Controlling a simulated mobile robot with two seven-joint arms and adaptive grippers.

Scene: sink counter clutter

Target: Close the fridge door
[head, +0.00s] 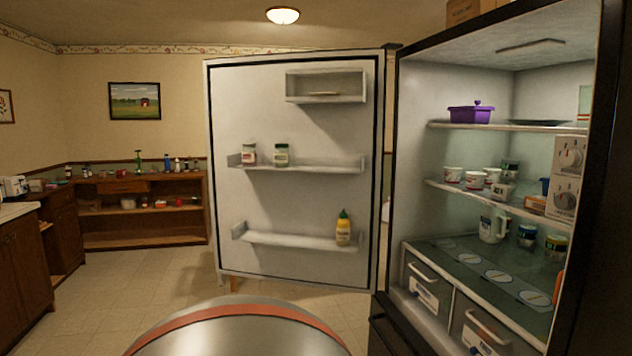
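The fridge (420,95) stands at the right with its inside in full view. Its door (300,215) is wide open, swung out to the left of the fridge body, and its inner face is toward me. The door bears two jars (281,155) on its middle shelf and a yellow bottle with a green cap (343,228) on its lower shelf. The door's hinge side is next to the fridge's left edge. Its outer face and any handle are hidden. Neither of my grippers is in view.
A round metallic thing with a reddish-brown band (240,325) fills the bottom centre. Wooden shelves with bottles (145,212) stand at the back left, and a wooden counter (22,260) at the far left. Tiled floor (120,290) is clear left of the door.

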